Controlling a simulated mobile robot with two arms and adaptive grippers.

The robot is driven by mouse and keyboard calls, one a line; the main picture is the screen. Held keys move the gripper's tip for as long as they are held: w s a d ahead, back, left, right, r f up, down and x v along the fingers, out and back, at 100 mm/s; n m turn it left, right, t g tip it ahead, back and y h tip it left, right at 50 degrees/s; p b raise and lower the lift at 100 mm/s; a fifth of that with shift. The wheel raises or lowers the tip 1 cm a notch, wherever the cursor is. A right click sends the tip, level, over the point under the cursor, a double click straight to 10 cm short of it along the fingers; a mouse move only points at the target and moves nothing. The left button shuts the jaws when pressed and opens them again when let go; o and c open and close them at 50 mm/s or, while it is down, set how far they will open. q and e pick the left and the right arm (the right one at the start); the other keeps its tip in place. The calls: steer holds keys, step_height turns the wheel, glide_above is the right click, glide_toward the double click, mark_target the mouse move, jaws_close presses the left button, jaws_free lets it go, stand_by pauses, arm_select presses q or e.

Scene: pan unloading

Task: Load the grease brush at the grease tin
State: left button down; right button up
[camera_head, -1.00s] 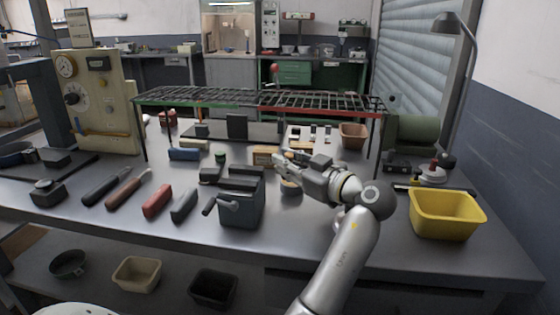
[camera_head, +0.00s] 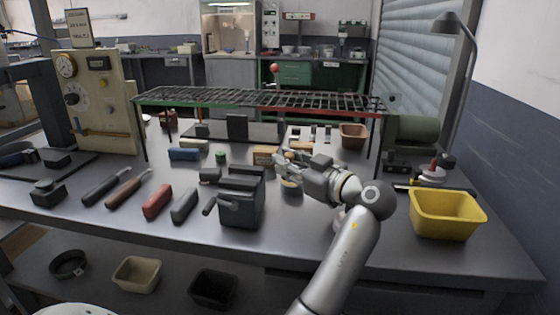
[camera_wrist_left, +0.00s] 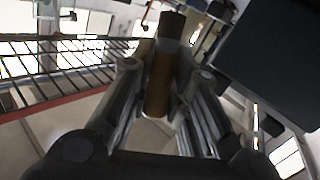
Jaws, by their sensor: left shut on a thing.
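My left gripper (camera_head: 283,161) is over the middle of the bench. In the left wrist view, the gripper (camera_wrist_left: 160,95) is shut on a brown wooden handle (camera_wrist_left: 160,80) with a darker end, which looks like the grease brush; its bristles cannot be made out. In the head view the brush is too small and hidden by the fingers to tell apart. A small round tin (camera_head: 291,188), seemingly the grease tin, stands on the bench just below the gripper and is partly covered by it. My right gripper is not in view.
A dark vise-like block (camera_head: 242,205) stands left of the gripper. A wire rack (camera_head: 260,100) spans the bench behind it. A yellow bin (camera_head: 447,214) sits to the right. Several hand tools lie at left. The front strip of the bench is clear.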

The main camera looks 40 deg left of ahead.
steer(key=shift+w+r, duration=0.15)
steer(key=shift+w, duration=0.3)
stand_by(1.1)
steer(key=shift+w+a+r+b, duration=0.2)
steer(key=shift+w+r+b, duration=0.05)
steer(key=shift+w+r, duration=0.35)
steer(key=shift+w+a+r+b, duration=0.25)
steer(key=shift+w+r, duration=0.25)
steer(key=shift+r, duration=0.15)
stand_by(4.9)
